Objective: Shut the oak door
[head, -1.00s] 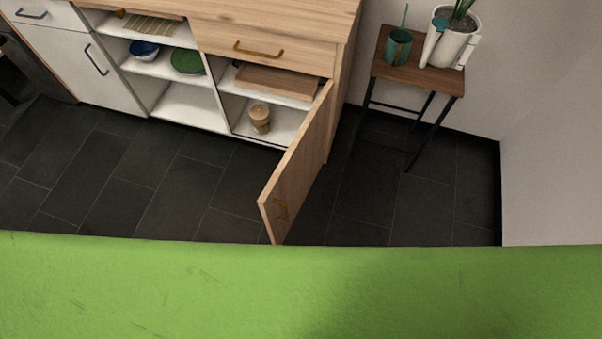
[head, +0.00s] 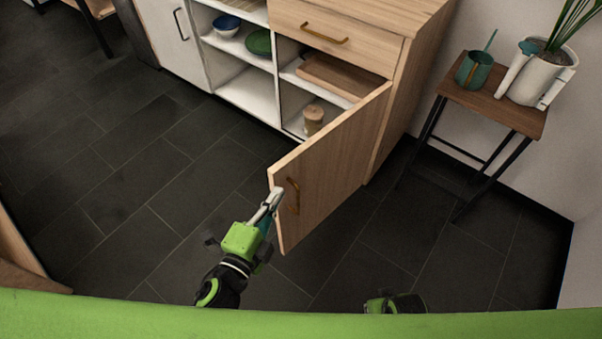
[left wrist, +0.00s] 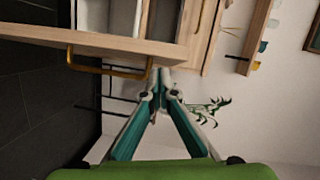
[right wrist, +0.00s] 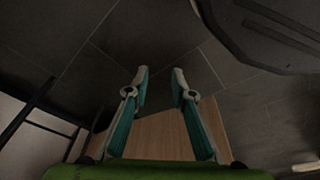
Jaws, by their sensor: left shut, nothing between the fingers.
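The oak door (head: 330,165) of the cabinet's right compartment stands wide open, swung out into the room. Its brass handle (head: 293,195) is near the free edge; in the left wrist view the handle (left wrist: 108,71) is left of the fingertips. My left gripper (head: 272,200) is shut and empty at the door's free edge, beside the handle; I cannot tell if it touches the door. Its closed fingertips (left wrist: 158,76) show just below the door edge (left wrist: 115,42). My right gripper (right wrist: 157,75) is open and empty, low at the bottom of the head view, mostly hidden there.
The cabinet (head: 400,60) holds a drawer above, a wooden board (head: 335,78) and a jar (head: 313,118) inside. The dark floor (head: 150,190) left of the door is clear.

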